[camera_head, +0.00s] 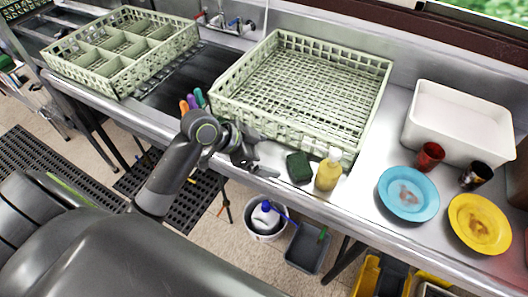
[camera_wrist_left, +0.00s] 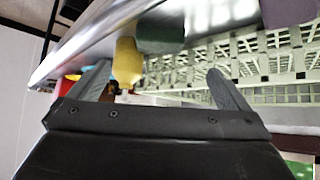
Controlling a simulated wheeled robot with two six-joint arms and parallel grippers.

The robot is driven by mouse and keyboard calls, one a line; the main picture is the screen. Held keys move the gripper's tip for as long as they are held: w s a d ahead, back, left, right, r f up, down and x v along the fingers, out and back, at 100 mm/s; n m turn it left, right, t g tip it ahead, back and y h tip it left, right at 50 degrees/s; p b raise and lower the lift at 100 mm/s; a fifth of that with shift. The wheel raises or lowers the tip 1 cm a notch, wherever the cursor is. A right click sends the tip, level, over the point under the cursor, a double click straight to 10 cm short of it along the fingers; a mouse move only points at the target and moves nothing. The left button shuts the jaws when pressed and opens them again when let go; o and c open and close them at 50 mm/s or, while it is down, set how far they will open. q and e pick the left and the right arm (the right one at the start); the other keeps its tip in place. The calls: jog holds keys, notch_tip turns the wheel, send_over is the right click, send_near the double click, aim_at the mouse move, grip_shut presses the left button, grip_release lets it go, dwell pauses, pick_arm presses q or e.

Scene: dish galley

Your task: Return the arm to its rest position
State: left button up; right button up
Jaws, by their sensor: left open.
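My left arm comes in from the left in the head view. Its gripper (camera_head: 262,155) is open and empty at the counter's front edge, just in front of the large green rack (camera_head: 226,112) and left of the dark green sponge (camera_head: 299,167). In the left wrist view the two fingers of the gripper (camera_wrist_left: 158,78) stand wide apart with nothing gripped. Beyond them the yellow bottle (camera_wrist_left: 127,62), the sponge (camera_wrist_left: 160,30) and the rack's lattice show, seen tilted. My right gripper is not in view.
The yellow bottle (camera_head: 328,170) stands by the sponge. A blue plate (camera_head: 408,210), yellow plate (camera_head: 480,240), red cup (camera_head: 430,156), dark cup (camera_head: 475,176) and white bin (camera_head: 410,128) are at right. A divided rack (camera_head: 110,83) is at left. A bucket (camera_head: 264,232) is on the floor.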

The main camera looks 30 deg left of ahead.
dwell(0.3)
pick_arm(q)
jog(key=s+a+f+n+g+y, duration=0.1)
jog(key=s+a+f+n+y, duration=0.2)
jog(key=s, duration=0.5)
jog(key=s+a+f+n+g+y, duration=0.1)
jog(key=s+a+f+n+y, duration=0.25)
jog(key=s, duration=0.35)
jog(key=s+a+f+n+g+y, duration=0.1)
jog(key=s+a+f+n+y, duration=0.2)
jog(key=s, duration=0.5)
notch_tip(320, 180, down, 26)
jog(key=a+h, duration=0.1)
jog(key=h, duration=0.1)
jog(key=s+d+f+g+b, duration=0.1)
jog(key=s+f+g, duration=0.1)
jog(key=s+f, duration=1.3)
jog(key=shift+b, duration=0.3)
